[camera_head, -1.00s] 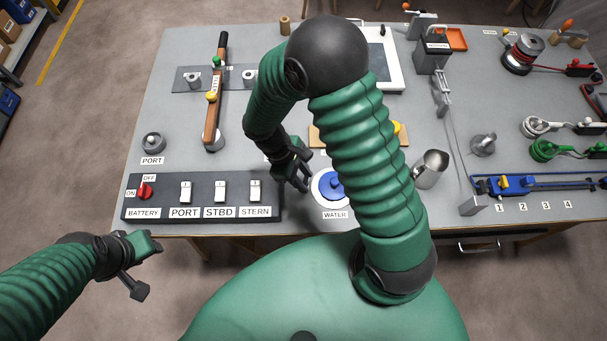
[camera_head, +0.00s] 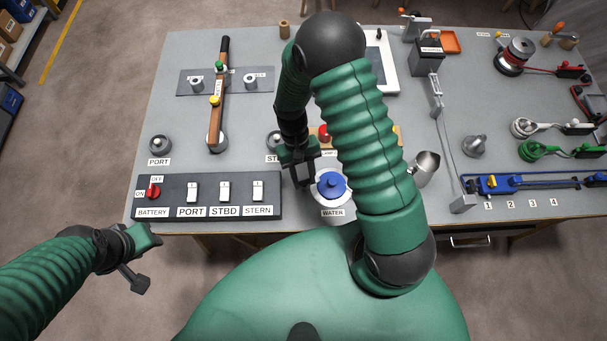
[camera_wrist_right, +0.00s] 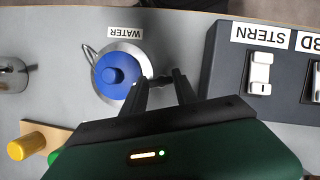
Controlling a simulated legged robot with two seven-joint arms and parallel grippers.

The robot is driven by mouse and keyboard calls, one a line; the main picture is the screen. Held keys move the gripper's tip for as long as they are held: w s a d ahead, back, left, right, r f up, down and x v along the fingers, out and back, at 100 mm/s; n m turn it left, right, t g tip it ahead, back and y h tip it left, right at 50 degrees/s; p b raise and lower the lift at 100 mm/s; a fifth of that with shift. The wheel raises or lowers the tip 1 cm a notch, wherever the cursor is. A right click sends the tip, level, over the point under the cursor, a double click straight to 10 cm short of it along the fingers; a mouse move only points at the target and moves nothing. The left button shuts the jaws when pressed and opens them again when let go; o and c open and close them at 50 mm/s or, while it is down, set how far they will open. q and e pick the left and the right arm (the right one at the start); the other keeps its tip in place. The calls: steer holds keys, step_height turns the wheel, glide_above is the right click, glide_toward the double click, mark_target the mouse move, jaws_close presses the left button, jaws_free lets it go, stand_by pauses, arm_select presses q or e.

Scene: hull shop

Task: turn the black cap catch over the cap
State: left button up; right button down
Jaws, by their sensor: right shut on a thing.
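The blue cap (camera_head: 333,185) sits on a round pale plate labelled WATER at the table's front; it also shows in the wrist view (camera_wrist_right: 117,75). My right gripper (camera_head: 303,180) is low at the cap's left side in the head view. In the wrist view its two black fingertips (camera_wrist_right: 162,80) reach the plate's edge, at a small dark piece that looks like the black cap catch (camera_wrist_right: 152,82). The gripper is shut on it. The fingers partly hide the catch. My left gripper (camera_head: 138,262) is off the table at lower left, empty.
The switch panel (camera_head: 210,211) with BATTERY, PORT, STBD and STERN switches lies just left of my right gripper. A metal jug (camera_head: 425,168) stands to the right of the cap. A wooden block with coloured knobs is behind the cap, partly hidden by my right arm.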

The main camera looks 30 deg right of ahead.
steer(key=shift+w+d+m+t+y+p, duration=0.15)
steer(key=shift+m+y+p, duration=0.15)
steer(key=shift+m, duration=0.6)
steer(key=shift+w+m+t+y+p, duration=0.15)
steer(key=shift+m+y, duration=0.25)
steer(key=shift+m, duration=0.5)
steer(key=c, duration=1)
jaws_free()
steer(key=shift+o, duration=0.2)
steer(key=shift+s, duration=0.1)
steer(key=v, duration=1.6)
steer(key=shift+r+b, duration=0.3)
steer(key=shift+b, duration=0.15)
steer(key=shift+d, duration=0.1)
